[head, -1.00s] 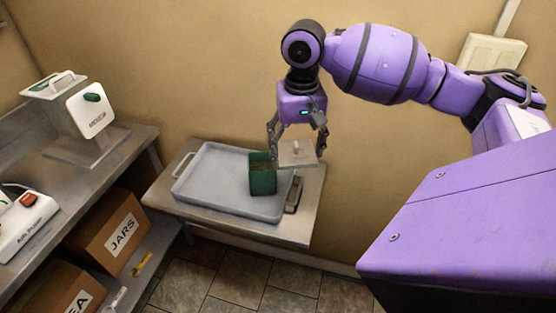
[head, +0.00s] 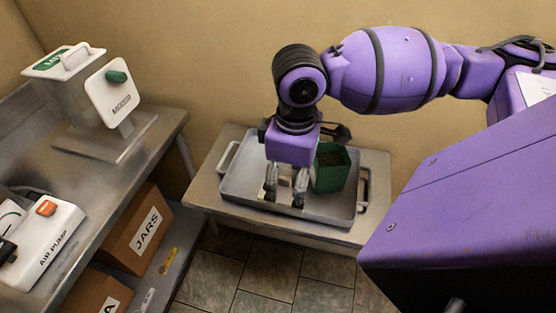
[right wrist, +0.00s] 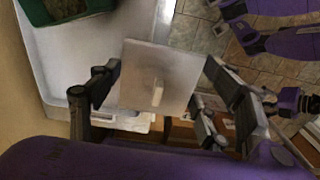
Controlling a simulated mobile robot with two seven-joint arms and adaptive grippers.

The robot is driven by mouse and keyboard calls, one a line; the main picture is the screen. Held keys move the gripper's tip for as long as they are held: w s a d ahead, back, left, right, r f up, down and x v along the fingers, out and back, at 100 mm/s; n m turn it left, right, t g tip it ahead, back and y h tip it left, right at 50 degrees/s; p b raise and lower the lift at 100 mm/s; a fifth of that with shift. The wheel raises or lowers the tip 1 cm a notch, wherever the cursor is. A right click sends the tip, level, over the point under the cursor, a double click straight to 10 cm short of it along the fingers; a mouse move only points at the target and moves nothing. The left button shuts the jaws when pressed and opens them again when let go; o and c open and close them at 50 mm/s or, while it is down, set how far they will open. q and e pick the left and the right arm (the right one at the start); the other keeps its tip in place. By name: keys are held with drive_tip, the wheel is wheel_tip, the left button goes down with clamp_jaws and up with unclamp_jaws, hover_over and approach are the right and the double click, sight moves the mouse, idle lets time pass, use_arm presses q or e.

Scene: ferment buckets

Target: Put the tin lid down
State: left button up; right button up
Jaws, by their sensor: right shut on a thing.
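My right gripper (head: 285,190) points down over the grey tray (head: 243,180), left of the open green tin (head: 331,168). The tin stands upright in the tray, with dark contents inside. In the right wrist view my gripper (right wrist: 160,75) is shut on the tin lid (right wrist: 145,65), a flat pale square plate with a small knob, gripped at opposite edges. The tin (right wrist: 80,25) shows at the top left there, apart from the lid. In the head view the gripper mostly hides the lid, and I cannot tell whether it touches the tray. My left gripper is not in view.
The tray sits on a small metal table (head: 203,194) against the wall. Left is a steel bench with a white device (head: 112,92) and an air pump (head: 48,235). Cardboard boxes, one labelled JARS (head: 140,235), stand below. The tray's left part looks clear.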

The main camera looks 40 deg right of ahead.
drive_tip(key=shift+w+d+f, duration=0.2)
drive_tip(key=shift+w+f, duration=0.05)
drive_tip(key=w+d+f, duration=0.1)
drive_tip(key=w+f, duration=0.1)
drive_tip(key=w, duration=0.1)
drive_tip(key=w+d+f+b, duration=0.1)
drive_tip(key=w+f, duration=0.2)
drive_tip(key=w, duration=0.1)
drive_tip(key=w+d+f, duration=0.2)
drive_tip(key=w+f, duration=0.1)
drive_tip(key=w, duration=0.1)
drive_tip(key=shift+w+f+b, duration=0.1)
drive_tip(key=shift+f+b, duration=0.15)
drive_tip(key=shift+b, duration=0.15)
drive_tip(key=shift+w+f, duration=0.2)
drive_tip(key=f, duration=0.3)
drive_tip(key=shift+w+d+f, duration=0.1)
drive_tip(key=shift+w+f, duration=0.1)
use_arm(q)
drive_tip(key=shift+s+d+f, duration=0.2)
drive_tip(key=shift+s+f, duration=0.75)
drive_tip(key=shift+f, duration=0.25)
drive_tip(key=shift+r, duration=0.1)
use_arm(e)
drive_tip(key=shift+f, duration=0.25)
